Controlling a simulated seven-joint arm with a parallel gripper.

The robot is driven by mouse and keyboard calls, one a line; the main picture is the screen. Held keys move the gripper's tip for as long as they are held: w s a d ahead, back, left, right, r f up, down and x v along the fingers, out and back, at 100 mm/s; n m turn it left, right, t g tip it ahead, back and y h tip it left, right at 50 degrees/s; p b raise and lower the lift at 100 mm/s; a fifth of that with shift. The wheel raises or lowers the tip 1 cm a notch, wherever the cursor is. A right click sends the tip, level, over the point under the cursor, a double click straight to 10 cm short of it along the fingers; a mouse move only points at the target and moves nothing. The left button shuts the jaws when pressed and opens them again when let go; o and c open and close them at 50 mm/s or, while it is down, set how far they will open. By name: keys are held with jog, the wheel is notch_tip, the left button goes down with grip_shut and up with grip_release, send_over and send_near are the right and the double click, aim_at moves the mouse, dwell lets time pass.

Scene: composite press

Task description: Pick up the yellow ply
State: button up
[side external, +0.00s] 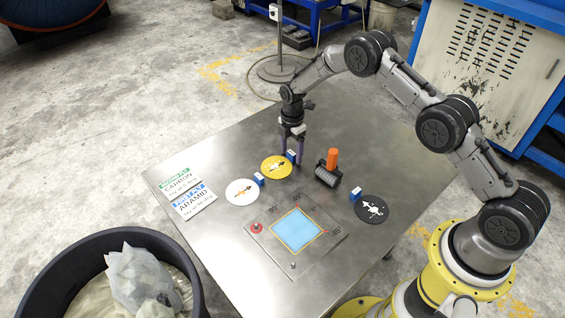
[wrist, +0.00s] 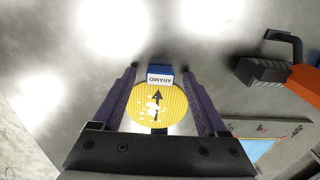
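The yellow ply (side external: 273,168) is a round disc with a black arrow, lying flat on the metal table. A blue tab (wrist: 160,80) marked ARAMID stands at its edge, and the ply also shows in the wrist view (wrist: 143,113). My gripper (side external: 291,160) points down over the ply's tab side. In the wrist view its two purple fingers (wrist: 160,72) are spread, one on each side of the tab, with gaps between. Whether the fingertips touch the table cannot be told.
An orange-handled roller (side external: 331,158) stands right of my gripper. A white ply (side external: 240,194) and a black ply (side external: 372,210) lie left and right. A plate with a blue square (side external: 298,229) is in front. Label cards (side external: 192,201) lie at the left edge, beyond a black bin (side external: 40,275).

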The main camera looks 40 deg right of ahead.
grip_shut()
